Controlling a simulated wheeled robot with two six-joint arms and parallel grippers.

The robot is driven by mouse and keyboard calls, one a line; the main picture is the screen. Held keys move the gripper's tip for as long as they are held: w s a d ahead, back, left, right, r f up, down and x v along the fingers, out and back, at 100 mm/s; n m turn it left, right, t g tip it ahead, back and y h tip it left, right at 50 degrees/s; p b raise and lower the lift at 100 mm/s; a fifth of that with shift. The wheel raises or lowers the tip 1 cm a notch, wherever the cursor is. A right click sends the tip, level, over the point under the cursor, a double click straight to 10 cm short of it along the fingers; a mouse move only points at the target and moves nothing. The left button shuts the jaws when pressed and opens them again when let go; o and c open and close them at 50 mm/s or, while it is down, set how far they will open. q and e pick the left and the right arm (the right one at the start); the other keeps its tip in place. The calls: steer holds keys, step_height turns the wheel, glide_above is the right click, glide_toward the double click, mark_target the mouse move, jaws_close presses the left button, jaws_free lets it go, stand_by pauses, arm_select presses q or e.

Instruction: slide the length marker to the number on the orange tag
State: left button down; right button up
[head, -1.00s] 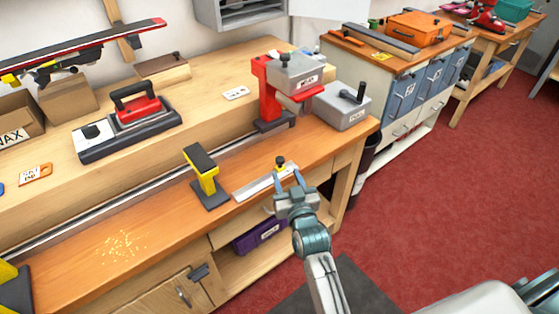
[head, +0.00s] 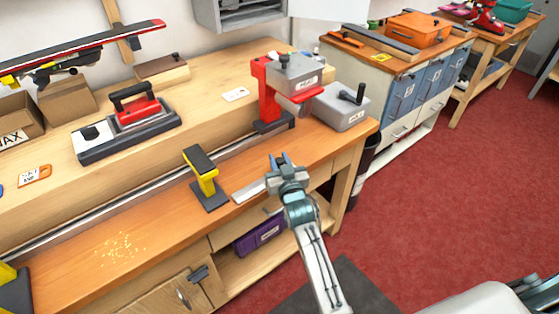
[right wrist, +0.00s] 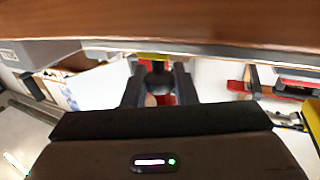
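The length marker, yellow with a black knob, sits on a pale ruler strip (head: 249,190) at the bench's front edge. In the head view my right gripper covers it. In the right wrist view its dark round knob (right wrist: 158,78) lies between my fingers, with yellow behind it. My right gripper (head: 278,160) has its fingers close on both sides of the knob and looks shut on it; it also shows in the right wrist view (right wrist: 159,86). The orange tag (head: 35,174) lies at the far left; its print is too small to read. My left gripper is not in view.
A yellow and black stand (head: 204,180) is just left of the ruler strip. Behind are a red and grey machine (head: 268,95) and a grey box (head: 342,108). A red and black iron-like tool (head: 130,122) is on the raised shelf. The bench left of the stand is mostly clear.

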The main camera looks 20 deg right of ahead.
jaws_close()
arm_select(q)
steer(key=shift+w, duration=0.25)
arm_select(e)
steer(key=d, duration=0.2)
steer(key=w+d, duration=0.1)
steer(key=shift+w+d+b, duration=0.2)
steer(key=shift+d+b, duration=0.1)
steer(key=shift+d, duration=0.05)
steer(key=shift+a+r, duration=0.1)
steer(key=o, duration=0.6)
jaws_free()
steer(key=shift+o, duration=0.6)
steer(key=shift+d, duration=0.25)
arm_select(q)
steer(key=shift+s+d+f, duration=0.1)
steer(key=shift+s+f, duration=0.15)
arm_select(e)
steer(key=shift+a, duration=0.1)
